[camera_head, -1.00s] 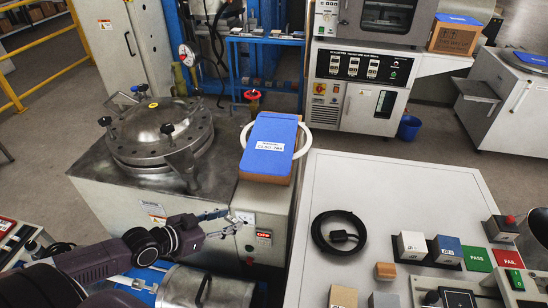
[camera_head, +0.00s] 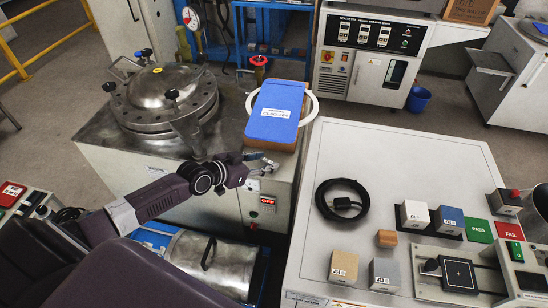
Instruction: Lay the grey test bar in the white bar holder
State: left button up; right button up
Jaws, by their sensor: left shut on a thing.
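My left gripper (camera_head: 266,160) reaches in from the left. It is in front of the top front edge of the grey machine, just below the blue-topped box. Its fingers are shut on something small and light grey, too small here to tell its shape. I cannot make out the grey test bar for certain anywhere else. I cannot pick out a white bar holder. My right gripper is out of view.
The blue-topped box (camera_head: 273,113) lies on the machine beside a domed steel vessel (camera_head: 162,92). On the white table (camera_head: 400,160) are a black cable coil (camera_head: 341,200), several blocks and a dark square plate (camera_head: 458,274). The table's far part is clear.

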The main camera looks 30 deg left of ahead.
pick_arm(q)
jog(key=w, duration=0.1)
jog(key=w+d, duration=0.1)
jog(key=w, duration=0.2)
jog(key=shift+w+d, duration=0.25)
jog(key=shift+d, duration=0.05)
jog(key=shift+s+f, duration=0.1)
jog(key=shift+f, duration=0.7)
jog(key=shift+a, duration=0.1)
jog(key=shift+f, duration=0.15)
jog(key=o, duration=0.9)
jog(key=shift+o, duration=0.2)
